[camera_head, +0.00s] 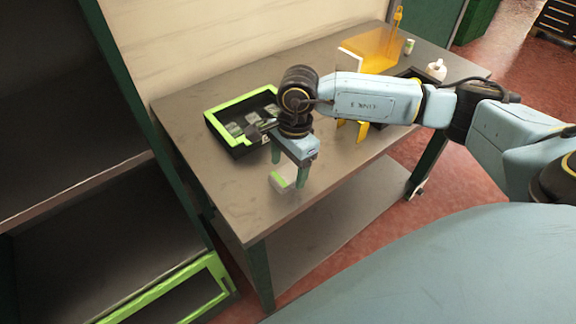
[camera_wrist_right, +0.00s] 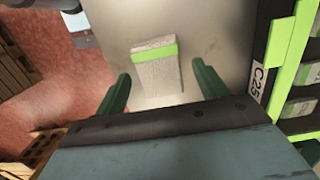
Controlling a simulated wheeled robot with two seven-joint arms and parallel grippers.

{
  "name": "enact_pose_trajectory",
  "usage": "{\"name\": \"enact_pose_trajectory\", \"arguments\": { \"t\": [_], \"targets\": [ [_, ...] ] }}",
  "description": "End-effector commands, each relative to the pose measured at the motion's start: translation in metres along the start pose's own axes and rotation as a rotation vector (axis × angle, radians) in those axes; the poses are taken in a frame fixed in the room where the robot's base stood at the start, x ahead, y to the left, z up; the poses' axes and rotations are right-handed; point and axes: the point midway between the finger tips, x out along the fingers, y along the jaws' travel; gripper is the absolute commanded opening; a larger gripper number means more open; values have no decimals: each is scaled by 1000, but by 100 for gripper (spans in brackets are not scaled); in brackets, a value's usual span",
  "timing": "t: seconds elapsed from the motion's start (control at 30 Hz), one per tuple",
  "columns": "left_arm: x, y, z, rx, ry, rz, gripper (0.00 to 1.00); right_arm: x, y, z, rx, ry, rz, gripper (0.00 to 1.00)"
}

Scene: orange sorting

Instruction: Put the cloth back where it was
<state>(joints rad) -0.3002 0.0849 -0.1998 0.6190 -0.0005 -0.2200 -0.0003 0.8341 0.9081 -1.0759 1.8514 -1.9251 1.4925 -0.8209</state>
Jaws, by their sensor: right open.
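The cloth (camera_head: 286,177) is a small pale grey folded block with a bright green band. It lies on the table near the front edge, and in the right wrist view the cloth (camera_wrist_right: 157,72) shows just past my fingertips. My right gripper (camera_head: 290,171) is open, pointing down over the cloth, with one finger towards each side of it. The right wrist view shows a gap between the fingers (camera_wrist_right: 160,76) and the cloth, and nothing is held. My left gripper is not in view.
A black crate with a green rim (camera_head: 243,98), holding several packets, stands on the table (camera_head: 240,190); its C25 label shows in the wrist view (camera_wrist_right: 258,80). An orange stand (camera_head: 378,50) and white bottle (camera_head: 436,70) are at the back right. A shelf unit (camera_head: 75,180) is at left.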

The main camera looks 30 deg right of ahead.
Motion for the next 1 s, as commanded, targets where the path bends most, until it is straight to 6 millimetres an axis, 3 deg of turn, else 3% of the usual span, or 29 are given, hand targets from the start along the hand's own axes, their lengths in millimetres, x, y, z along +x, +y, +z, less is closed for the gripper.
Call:
{"name": "enact_pose_trajectory", "arguments": {
  "t": [0.4, 0.53, 0.7, 1.0],
  "targets": [
    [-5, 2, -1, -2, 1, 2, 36, -83, -1, 0, -1, -1, -5, 72],
    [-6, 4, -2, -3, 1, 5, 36, -102, -1, 0, 0, 0, -4, 72],
    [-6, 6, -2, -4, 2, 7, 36, -114, 0, 0, 1, -1, -1, 72],
    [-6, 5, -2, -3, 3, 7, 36, -115, 0, 0, 0, -1, 0, 72]
  ]
}}
